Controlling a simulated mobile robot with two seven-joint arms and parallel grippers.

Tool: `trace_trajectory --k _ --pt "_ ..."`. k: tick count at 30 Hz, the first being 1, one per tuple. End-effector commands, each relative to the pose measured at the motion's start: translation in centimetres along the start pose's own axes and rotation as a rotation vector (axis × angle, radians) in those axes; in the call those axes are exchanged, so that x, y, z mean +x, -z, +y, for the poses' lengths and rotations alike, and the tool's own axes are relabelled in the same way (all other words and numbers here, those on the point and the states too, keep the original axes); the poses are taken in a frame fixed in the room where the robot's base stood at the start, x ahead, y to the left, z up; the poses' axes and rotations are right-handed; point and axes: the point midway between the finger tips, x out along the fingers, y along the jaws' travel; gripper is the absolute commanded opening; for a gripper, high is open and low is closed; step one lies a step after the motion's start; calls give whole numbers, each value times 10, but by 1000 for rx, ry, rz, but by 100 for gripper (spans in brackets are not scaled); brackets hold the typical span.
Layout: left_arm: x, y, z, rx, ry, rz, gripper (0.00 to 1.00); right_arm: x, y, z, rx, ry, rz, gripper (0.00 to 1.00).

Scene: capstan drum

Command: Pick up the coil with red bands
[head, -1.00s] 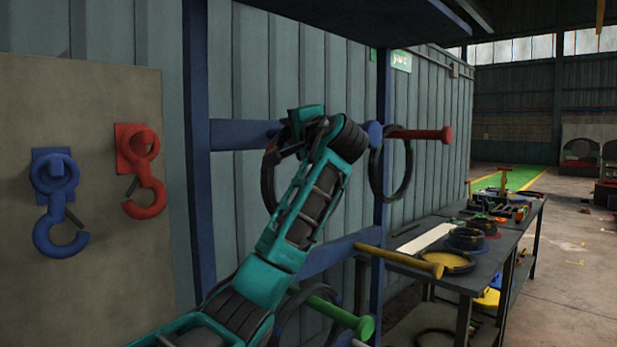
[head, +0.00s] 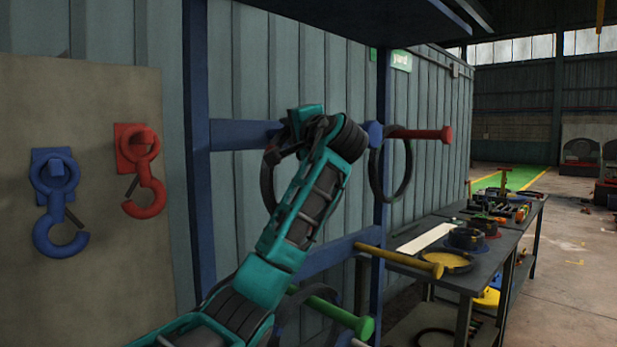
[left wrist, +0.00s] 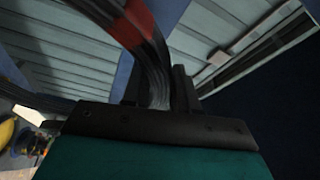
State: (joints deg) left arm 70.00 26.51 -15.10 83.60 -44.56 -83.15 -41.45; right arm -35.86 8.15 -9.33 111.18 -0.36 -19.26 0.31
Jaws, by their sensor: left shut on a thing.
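The coil with red bands (left wrist: 152,55) is dark and ribbed in the left wrist view, with a red band (left wrist: 138,17) near the top. My left gripper (left wrist: 160,92) is shut on it, one finger on each side of the strands. In the head view my left gripper (head: 287,142) is at the blue rack's upper crossbar, largely hidden by my own wrist. A dark part of the held coil (head: 267,184) hangs below it, the rest hidden behind my arm. I cannot tell whether the coil still touches a peg. My right gripper is not in view.
Another dark coil (head: 407,172) hangs on the red peg (head: 425,134) to the right. A yellow peg (head: 405,261) and green peg (head: 335,315) stick out lower down. Red and blue hooks hang on a board at left. A cluttered workbench (head: 490,268) stands at right.

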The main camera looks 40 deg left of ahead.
Motion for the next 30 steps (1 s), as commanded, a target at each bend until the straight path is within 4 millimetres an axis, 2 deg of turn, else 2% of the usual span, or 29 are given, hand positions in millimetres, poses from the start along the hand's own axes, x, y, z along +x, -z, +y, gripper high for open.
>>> trace_trajectory --k 8,14,30 --pt "0 0 0 2 -3 -1 0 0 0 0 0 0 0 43" --pt "0 3 -10 0 -3 0 0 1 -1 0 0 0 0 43" --pt "6 22 -86 -4 4 2 0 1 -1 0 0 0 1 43"
